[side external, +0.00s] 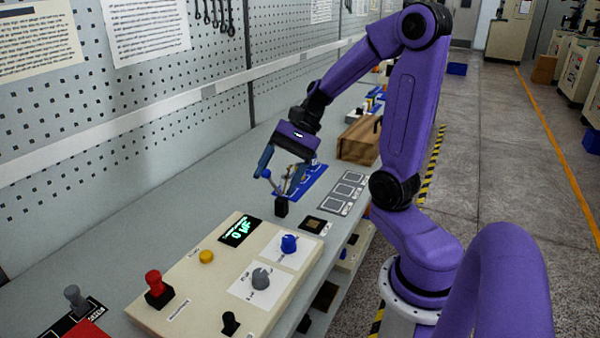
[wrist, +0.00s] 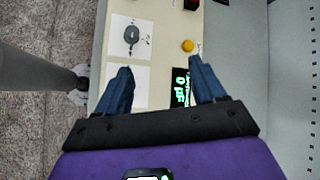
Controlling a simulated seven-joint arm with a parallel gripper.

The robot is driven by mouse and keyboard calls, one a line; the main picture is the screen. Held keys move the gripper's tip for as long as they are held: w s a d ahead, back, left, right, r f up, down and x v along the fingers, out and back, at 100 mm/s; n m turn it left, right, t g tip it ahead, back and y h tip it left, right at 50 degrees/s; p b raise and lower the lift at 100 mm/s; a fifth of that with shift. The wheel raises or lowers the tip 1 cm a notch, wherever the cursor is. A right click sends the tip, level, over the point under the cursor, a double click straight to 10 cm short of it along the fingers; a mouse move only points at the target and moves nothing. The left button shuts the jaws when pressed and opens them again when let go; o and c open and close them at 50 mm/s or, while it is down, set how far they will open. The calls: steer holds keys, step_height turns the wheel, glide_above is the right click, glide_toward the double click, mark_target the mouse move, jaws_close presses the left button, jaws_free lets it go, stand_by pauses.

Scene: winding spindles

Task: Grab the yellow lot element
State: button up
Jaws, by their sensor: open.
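The only clearly yellow thing near my gripper is a small round yellow knob or button (side external: 206,256) on the cream control panel; it also shows in the wrist view (wrist: 187,45). I cannot tell whether it is the yellow lot element, and no other piece stands out as that. My gripper (side external: 280,188) is above the bench behind the panel, its blue fingers pointing down, apart and empty. In the wrist view my gripper (wrist: 160,65) frames part of the panel between its fingertips, and the yellow knob is just beyond the right fingertip.
The cream panel (side external: 160,290) carries a green-lit display (side external: 240,230), a blue knob (side external: 289,243), a grey knob (side external: 260,278) and a red lever (side external: 154,282). A black upright piece (side external: 281,207) stands below my gripper. A wooden box (side external: 358,145) is farther back.

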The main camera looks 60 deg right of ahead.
steer(key=w+d+m+t+h, duration=0.35)
steer(key=d+m+t, duration=0.45)
steer(key=d+m, duration=0.65)
steer(key=s+d+m+t+h, duration=0.2)
steer(key=s+d+m+h, duration=0.25)
steer(key=d, duration=0.35)
steer(key=s+d+m+t+h, duration=0.1)
steer(key=s+d+m+h, duration=0.3)
steer(key=d, duration=0.5)
step_height(320, 180, down, 12)
steer(key=w+m+y, duration=0.1)
steer(key=w, duration=0.1)
steer(key=x, duration=1.1)
steer(key=r+x, duration=0.1)
steer(key=x, duration=0.5)
steer(key=shift+w+a, duration=0.2)
steer(key=shift+a, duration=0.05)
steer(key=c, duration=1.1)
